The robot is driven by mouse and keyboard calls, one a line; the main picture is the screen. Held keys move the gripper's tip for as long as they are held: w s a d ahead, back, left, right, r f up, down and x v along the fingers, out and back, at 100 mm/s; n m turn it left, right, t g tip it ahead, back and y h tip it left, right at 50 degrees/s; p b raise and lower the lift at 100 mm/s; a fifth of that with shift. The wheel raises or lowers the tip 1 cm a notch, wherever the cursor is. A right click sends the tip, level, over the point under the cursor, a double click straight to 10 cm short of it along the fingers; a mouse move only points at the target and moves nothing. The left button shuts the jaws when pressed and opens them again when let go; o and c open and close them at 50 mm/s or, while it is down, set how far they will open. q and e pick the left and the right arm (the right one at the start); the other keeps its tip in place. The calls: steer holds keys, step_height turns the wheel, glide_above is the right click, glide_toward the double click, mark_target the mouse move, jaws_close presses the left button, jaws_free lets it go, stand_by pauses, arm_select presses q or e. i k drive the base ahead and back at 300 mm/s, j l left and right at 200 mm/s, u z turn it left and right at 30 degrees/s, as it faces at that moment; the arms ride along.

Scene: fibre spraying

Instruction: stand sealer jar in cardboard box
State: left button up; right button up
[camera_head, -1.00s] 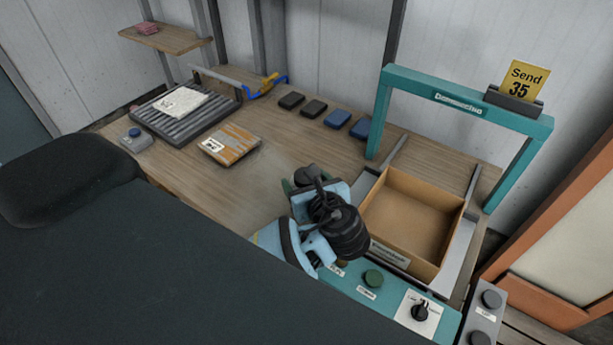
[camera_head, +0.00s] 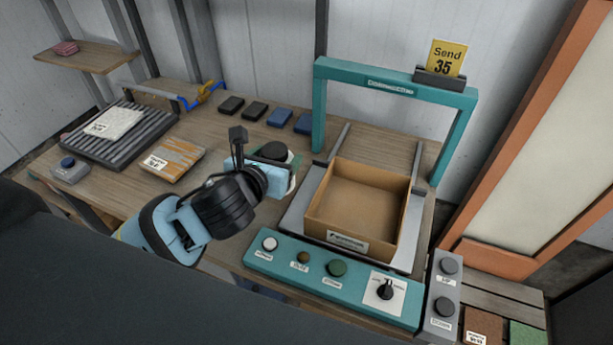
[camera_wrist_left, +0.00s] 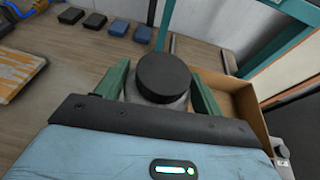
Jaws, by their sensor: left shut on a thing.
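The sealer jar (camera_wrist_left: 164,82) has a round black lid and a grey body. It stands between the two green fingers of my left gripper (camera_wrist_left: 160,92), which is shut on it. In the head view the black lid (camera_head: 274,152) shows just beyond my left gripper (camera_head: 280,160), left of the cardboard box. The jar's lower part is hidden by the gripper. The open cardboard box (camera_head: 323,205) looks empty and sits on the grey platform under the teal frame. In the wrist view the box (camera_wrist_left: 248,106) is right of the jar. My right gripper is not in view.
A teal frame (camera_head: 318,105) arches behind the box. A teal control panel (camera_head: 315,284) with knobs lies in front of it. Dark and blue blocks (camera_head: 279,117) lie at the back. An orange-and-grey pack (camera_head: 174,162) and a roller tray (camera_head: 125,140) are at left.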

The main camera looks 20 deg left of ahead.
mark_target(358, 213)
steer(key=z, duration=1.8)
steer(key=k+j, duration=0.7)
